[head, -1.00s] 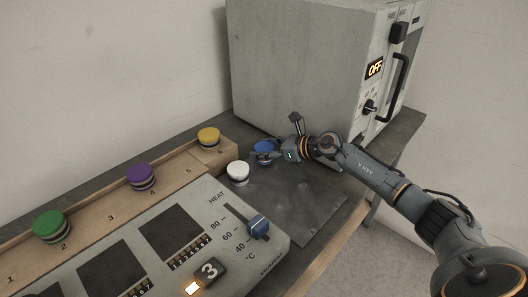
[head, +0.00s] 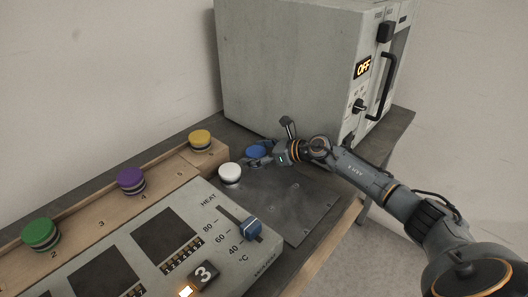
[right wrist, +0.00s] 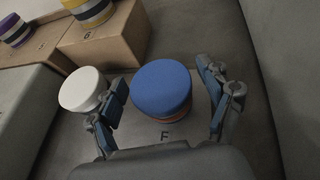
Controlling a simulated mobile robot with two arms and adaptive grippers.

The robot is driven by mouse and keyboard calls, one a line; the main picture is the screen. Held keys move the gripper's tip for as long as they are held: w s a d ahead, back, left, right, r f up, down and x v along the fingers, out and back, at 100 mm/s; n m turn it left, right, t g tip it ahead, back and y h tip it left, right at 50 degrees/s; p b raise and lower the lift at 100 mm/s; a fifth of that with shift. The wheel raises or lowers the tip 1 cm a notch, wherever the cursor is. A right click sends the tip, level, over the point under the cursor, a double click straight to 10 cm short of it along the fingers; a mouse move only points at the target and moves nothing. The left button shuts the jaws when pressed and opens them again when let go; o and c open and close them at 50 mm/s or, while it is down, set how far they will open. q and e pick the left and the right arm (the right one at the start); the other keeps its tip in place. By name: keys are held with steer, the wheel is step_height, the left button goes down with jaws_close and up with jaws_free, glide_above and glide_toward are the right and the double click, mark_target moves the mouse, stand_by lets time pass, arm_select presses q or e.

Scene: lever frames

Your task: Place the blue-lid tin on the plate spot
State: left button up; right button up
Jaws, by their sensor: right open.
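The blue-lid tin (head: 256,151) stands upright at the far end of the metal plate (head: 300,211), partly hidden by my right gripper (head: 260,157). In the right wrist view the blue lid (right wrist: 162,86) lies between the two spread fingers of my right gripper (right wrist: 163,105). Gaps show on both sides of the tin, so the gripper is open around it. A letter F is marked on the plate just in front of the tin. My left gripper is not in view.
A white-lid tin (head: 230,174) stands close outside one right finger. Yellow (head: 200,140), purple (head: 130,181) and green (head: 41,234) tins stand on a numbered wooden rack. A control panel (head: 215,240) with a blue-knobbed HEAT slider lies in front. A large oven reading OFF (head: 285,70) stands behind.

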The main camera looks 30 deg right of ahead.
steer(key=v, duration=1)
steer(key=shift+s+d, duration=0.25)
steer(key=shift+s, duration=0.05)
steer(key=shift+s+d+r, duration=0.3)
steer(key=shift+s+r, duration=0.1)
steer(key=shift+s, duration=0.05)
